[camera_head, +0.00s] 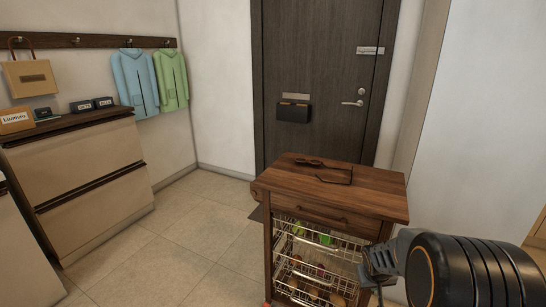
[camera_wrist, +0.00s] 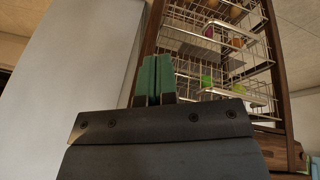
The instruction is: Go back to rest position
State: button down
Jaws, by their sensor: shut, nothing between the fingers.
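My gripper (camera_head: 374,268) is at the lower right of the head view, beside the right side of a wooden kitchen cart. In the wrist view my gripper (camera_wrist: 156,80) shows two green finger pads pressed together with nothing between them. The cart (camera_head: 335,181) has a brown wooden top, a drawer and wire baskets below. The cart's wire baskets (camera_wrist: 222,60) also show in the wrist view, which appears upside down. My black arm link fills the lower right corner of the head view. I cannot tell whether the fingers touch the cart.
A dark door (camera_head: 320,75) stands behind the cart. A beige drawer cabinet (camera_head: 75,175) is at the left, with small boxes on top. Jackets (camera_head: 135,82) hang from a wall rail. Tiled floor (camera_head: 185,235) is clear between cabinet and cart. A pale wall (camera_head: 485,120) is at the right.

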jog(key=s+a+r+y+p, duration=0.1)
jog(key=s+a+r+p, duration=0.3)
jog(key=r, duration=0.5)
jog(key=s+a+r+y+p, duration=0.1)
jog(key=s+a+r+p, duration=0.3)
jog(key=r, duration=0.6)
jog(key=s+a+r+p, duration=0.5)
jog(key=s+r, duration=0.2)
jog(key=r, duration=0.2)
jog(key=shift+s+a+r+y, duration=0.2)
jog(key=shift+s+r+y, duration=0.1)
jog(key=shift+s+y, duration=0.1)
